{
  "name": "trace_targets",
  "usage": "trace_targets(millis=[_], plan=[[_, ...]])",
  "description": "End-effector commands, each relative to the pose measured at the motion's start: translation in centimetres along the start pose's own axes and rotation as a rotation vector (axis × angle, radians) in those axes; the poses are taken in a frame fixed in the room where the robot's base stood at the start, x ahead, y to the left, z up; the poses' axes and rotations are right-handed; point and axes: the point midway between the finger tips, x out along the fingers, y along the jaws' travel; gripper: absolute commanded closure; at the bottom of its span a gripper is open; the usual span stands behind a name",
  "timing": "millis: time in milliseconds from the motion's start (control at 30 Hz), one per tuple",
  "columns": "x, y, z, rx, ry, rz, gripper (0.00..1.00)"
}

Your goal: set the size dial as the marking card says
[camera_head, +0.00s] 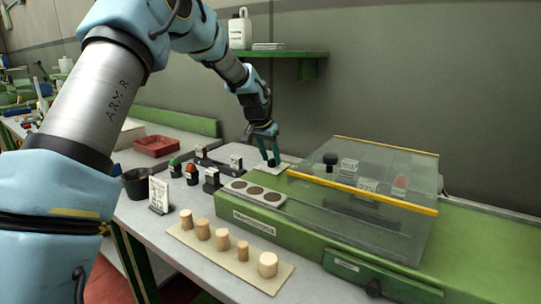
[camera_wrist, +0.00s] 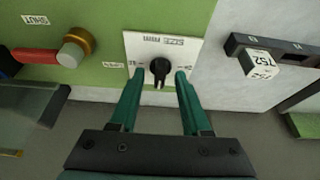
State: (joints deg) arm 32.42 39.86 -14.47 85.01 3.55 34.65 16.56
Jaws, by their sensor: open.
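The size dial is a black knob (camera_wrist: 159,69) on a white plate (camera_wrist: 145,47) lettered "SIZE", with smaller marks around it that I cannot read. In the wrist view my gripper (camera_wrist: 160,76) is open, with one green finger on each side of the knob; I cannot tell if they touch it. In the head view my gripper (camera_head: 268,163) reaches down to the dial plate (camera_head: 284,168) at the back of the green bench. A white card (camera_head: 159,194) stands on a dark foot at the front left; its writing is too small to read.
A clear cover with yellow edges (camera_head: 385,201) stands right of the dial. Several corks (camera_head: 242,250) stand on a board in front. A red-handled valve (camera_wrist: 70,54) is left of the dial in the wrist view. A black cup (camera_head: 137,183) and red tray (camera_head: 157,145) are at left.

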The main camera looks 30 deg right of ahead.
Motion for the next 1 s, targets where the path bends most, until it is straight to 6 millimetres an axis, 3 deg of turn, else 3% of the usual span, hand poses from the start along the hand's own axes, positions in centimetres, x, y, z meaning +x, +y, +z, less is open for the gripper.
trace_targets(millis=[167, 567, 1000], plan=[[-0.01, -0.01, 0.00, 0.000, 0.000, 0.000, 0.55], [-0.03, -0.02, 0.01, 0.000, 0.000, 0.000, 1.00], [-0.04, -0.01, 0.01, -0.002, 0.000, -0.001, 1.00]])
